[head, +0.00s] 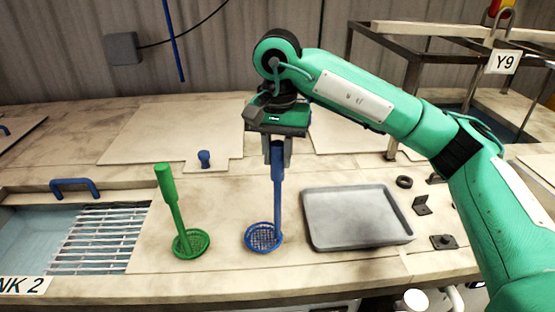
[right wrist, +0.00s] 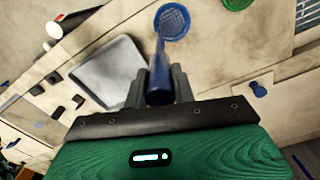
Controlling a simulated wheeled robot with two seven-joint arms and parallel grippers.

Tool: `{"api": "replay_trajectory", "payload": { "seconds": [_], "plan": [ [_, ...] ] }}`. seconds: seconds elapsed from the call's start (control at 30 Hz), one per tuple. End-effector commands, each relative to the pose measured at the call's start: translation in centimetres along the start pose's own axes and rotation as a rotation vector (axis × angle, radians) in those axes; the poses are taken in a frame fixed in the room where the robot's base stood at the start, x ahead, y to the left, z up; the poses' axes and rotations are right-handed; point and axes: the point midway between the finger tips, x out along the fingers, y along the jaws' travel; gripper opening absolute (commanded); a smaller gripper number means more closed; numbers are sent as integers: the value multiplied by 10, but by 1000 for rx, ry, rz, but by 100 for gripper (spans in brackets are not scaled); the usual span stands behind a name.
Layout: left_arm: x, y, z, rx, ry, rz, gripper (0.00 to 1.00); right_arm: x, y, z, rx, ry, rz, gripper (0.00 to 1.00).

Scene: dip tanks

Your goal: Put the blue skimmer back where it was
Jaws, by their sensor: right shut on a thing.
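The blue skimmer (head: 277,195) is upright, its round mesh head at or just above the bench top between the green skimmer and the grey tray; I cannot tell if it touches. My right gripper (head: 277,150) is shut on the top of its handle, from above. In the right wrist view the blue skimmer (right wrist: 172,22) runs away from between the fingers of the right gripper (right wrist: 160,85), its mesh head at the top. The green skimmer (head: 172,200) stands to the left, its handle leaning slightly, its head on the bench. My left gripper is not in view.
A grey tray (head: 312,236) lies right of the blue skimmer. A tank with a metal grate (head: 100,240) is at the left, with a blue handle (head: 75,187) behind. A blue knob (head: 204,158) sits on a lid behind. Small black parts (head: 421,205) lie right of the tray.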

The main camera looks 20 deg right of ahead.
Motion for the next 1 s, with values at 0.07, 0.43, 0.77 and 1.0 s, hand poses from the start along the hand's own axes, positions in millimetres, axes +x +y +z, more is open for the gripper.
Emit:
{"api": "replay_trajectory", "payload": {
  "seconds": [0.07,0.43,0.77,1.0],
  "plan": [
    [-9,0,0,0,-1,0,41,10,1,0,0,-3,2,0],
    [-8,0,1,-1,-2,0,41,23,0,0,0,0,-1,0],
    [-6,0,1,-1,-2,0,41,25,0,0,0,0,1,48],
    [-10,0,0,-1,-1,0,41,21,0,0,0,0,1,48]
  ]
}}
